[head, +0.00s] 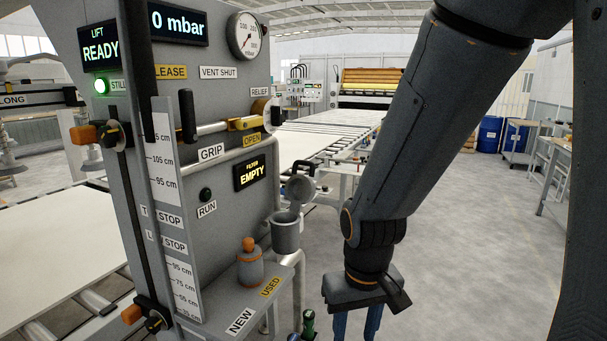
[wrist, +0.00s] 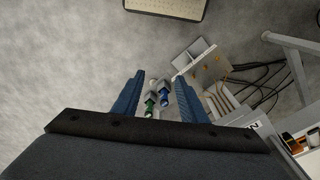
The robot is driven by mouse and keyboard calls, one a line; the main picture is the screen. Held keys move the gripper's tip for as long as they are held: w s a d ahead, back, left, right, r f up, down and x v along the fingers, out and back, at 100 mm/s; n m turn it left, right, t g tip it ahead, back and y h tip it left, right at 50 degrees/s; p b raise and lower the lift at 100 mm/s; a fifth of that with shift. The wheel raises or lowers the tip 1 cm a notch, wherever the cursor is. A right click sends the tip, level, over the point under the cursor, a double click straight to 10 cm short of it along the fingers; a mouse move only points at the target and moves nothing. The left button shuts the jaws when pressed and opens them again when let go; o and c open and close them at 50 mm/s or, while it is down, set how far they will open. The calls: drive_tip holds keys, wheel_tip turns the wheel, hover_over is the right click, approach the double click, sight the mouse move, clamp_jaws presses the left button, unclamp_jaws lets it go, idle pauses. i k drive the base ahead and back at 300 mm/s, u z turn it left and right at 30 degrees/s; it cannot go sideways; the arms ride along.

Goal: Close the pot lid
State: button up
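The grey pot (head: 286,233) is mounted at the right side of the machine panel, below the display reading "FILTER EMPTY". Its round lid (head: 300,188) is tilted up and open above the pot, with a dark handle (head: 303,167) at its top. The inside of the pot is too small to make out. My gripper (head: 357,328) points down, to the right of the pot and lower in the picture, apart from it. In the wrist view my gripper's blue fingers (wrist: 160,77) are spread with nothing held between them. The pot and lid cannot be made out in the wrist view.
A grey cartridge with an orange top (head: 250,264) stands on the shelf (head: 222,288) marked "NEW" and "USED", left of my gripper. Green and blue fittings (wrist: 157,97) show below the fingers. The floor (head: 480,250) to the right is clear.

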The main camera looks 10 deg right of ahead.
sight(298, 190)
drive_tip(key=u, duration=0.05)
drive_tip(key=k, duration=1.05)
drive_tip(key=z, duration=1.05)
drive_tip(key=i, duration=1.4)
drive_tip(key=u, duration=0.75)
drive_tip(key=i, duration=0.4)
drive_tip(key=u, duration=0.25)
